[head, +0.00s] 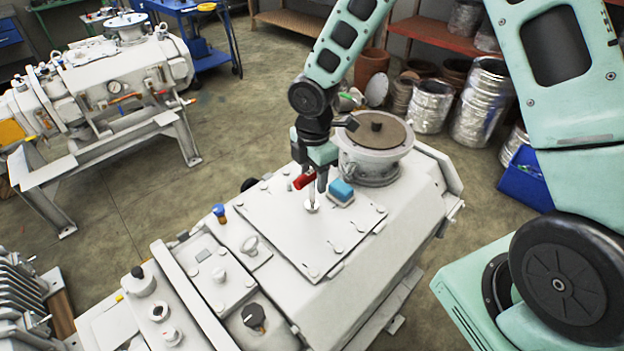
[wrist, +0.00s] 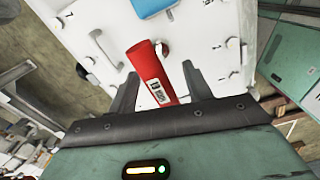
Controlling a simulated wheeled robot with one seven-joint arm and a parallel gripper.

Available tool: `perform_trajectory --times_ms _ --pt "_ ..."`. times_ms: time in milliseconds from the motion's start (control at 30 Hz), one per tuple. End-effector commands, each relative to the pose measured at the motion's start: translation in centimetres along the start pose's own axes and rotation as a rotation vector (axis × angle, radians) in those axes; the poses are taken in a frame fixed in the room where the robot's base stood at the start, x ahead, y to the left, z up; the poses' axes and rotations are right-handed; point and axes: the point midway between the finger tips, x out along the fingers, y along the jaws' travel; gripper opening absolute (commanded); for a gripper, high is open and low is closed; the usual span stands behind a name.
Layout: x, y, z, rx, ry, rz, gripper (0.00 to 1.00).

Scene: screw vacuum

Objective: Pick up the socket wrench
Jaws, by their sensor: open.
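The socket wrench appears to be the red-handled tool (head: 304,180) above the flat white cover plate (head: 285,226) of the vacuum unit. In the wrist view its red handle (wrist: 147,68) has a small white label and lies between my two dark fingers, slightly tilted. Its lower end is hard to make out. My gripper (head: 316,185) points down over the plate, and its jaws (wrist: 155,76) are open around the handle, with a gap visible at the right finger. I cannot tell whether the left finger touches it.
A blue block (head: 341,192) lies on the plate just right of my gripper. A round flanged port (head: 375,150) rises close behind it. Knobs and bolts (head: 250,246) stand up at the front left. Another machine (head: 105,85) stands at the left, across open floor.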

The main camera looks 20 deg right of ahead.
Motion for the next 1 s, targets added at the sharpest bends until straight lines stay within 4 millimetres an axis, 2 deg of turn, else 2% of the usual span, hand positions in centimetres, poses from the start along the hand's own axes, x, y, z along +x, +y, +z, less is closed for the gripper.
perform_trajectory --times_ms 233,533,567,700,733,1000 --pt "3.2 0.1 -0.4 -0.001 -0.001 -0.002 0.50" --pt "3.8 0.1 -0.4 0.000 -0.001 0.001 0.50" --pt "3.8 0.1 -0.4 0.000 -0.001 0.001 0.44" --pt "3.8 0.1 -0.4 0.000 -0.001 0.001 0.05" --pt "3.8 0.1 -0.4 0.000 -0.001 0.001 0.00" --pt "3.7 0.1 -0.4 0.000 -0.001 0.001 0.00"
